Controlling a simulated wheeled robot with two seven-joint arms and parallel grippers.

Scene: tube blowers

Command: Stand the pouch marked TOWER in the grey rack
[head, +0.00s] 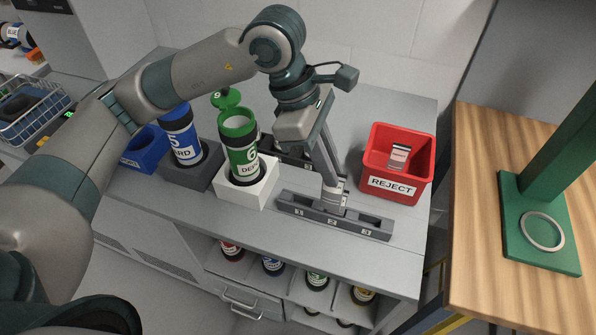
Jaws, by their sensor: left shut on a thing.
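The grey rack (372,230) lies near the front edge of the grey counter, with slots numbered on its front. My left gripper (334,190) reaches down over the middle of this rack and is shut on a small pale pouch (337,199). The pouch is upright, at or in the middle slot. Its lower end is hidden, and I cannot read its marking or tell if it touches the slot floor. My right gripper is not in view.
A red REJECT bin (393,188) with a small pouch (399,155) inside stands right of the rack. A green canister (240,150) in a white block and a blue canister (182,137) stand left. A darker rack (290,158) lies behind. A wooden table (500,200) is at right.

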